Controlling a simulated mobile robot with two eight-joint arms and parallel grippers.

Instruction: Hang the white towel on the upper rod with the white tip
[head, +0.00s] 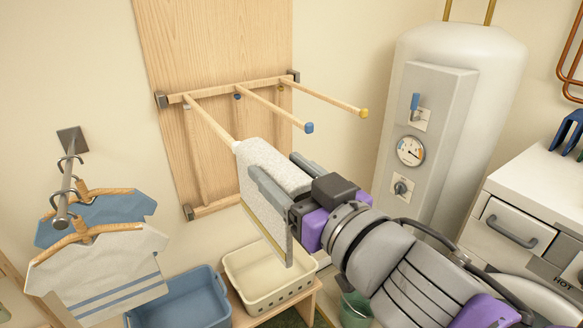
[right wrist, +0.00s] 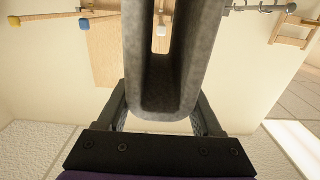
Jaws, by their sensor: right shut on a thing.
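The white towel (head: 270,165) is folded over into a channel shape, and my right gripper (head: 272,190) is shut on it. The rod with the white tip (head: 208,121) sticks out from the wooden rack, the leftmost of three upper rods. In the head view its tip is at the towel's upper left corner; whether they touch is unclear. In the right wrist view the towel (right wrist: 160,112) looks grey and U-shaped between the fingers (right wrist: 160,118), and the white tip (right wrist: 161,31) shows through its channel. My left gripper is not in view.
Rods with a blue tip (head: 309,127) and a yellow tip (head: 364,112) stand right of the white-tipped one. Shirts on hangers (head: 95,260) hang at left. A blue basket (head: 185,300) and cream basket (head: 265,275) are below. A white tank (head: 465,60) stands right.

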